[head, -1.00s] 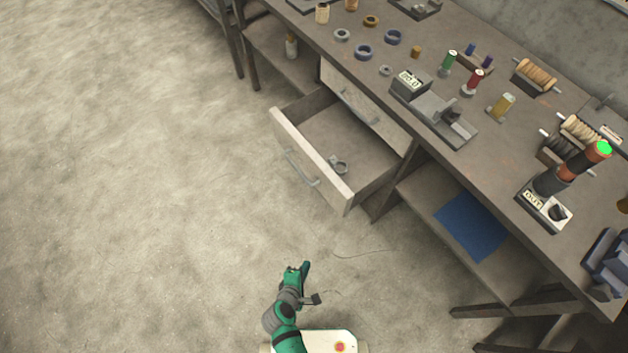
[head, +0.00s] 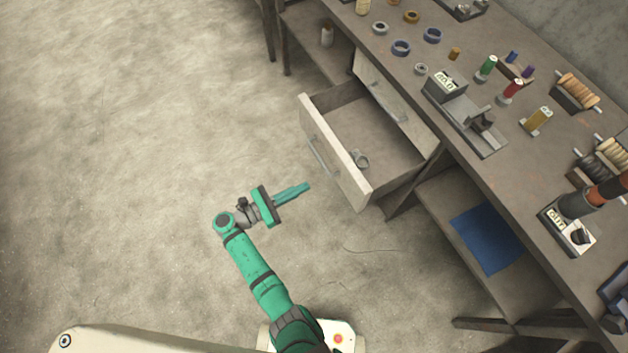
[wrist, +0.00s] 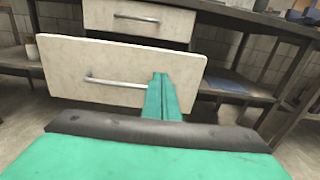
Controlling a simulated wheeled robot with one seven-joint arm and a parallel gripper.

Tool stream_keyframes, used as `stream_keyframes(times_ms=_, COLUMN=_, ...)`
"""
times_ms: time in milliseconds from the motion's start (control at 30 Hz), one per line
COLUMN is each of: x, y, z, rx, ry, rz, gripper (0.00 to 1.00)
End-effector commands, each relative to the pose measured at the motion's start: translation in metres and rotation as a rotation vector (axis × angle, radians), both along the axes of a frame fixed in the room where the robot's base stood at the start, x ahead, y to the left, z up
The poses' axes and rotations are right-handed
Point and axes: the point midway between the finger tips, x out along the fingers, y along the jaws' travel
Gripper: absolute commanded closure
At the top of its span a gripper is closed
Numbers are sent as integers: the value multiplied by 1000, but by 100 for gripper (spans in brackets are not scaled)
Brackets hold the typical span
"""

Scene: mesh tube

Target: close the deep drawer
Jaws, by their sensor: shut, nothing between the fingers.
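The deep drawer (head: 335,150) hangs pulled out from under the workbench, its pale front facing left toward my arm. In the wrist view the fingertips (wrist: 161,76) overlap the front just right of the handle. In the head view a gap shows between them and the front.
A shallower drawer (wrist: 138,20) above is shut. The workbench top (head: 455,110) carries spools, rings and small devices. A lower shelf to the right holds a blue sheet (head: 486,238). The floor (head: 130,180) left of the drawer is clear.

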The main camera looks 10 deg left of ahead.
Motion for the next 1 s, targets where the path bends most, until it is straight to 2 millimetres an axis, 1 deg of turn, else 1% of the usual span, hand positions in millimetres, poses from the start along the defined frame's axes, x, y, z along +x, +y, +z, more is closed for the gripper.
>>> stream_keyframes(times_ms=400, x=43, y=-62, z=0, rx=3, ry=0, rz=-3, gripper=100)
stream_keyframes(times_ms=600, x=62, y=-88, z=-1, rx=4, ry=0, rz=-2, gripper=100)
stream_keyframes(times_ms=800, x=73, y=-102, z=-1, rx=3, ry=1, rz=0, gripper=100)
stream_keyframes(times_ms=1000, x=76, y=-106, z=-1, rx=4, ry=0, rz=0, gripper=100)
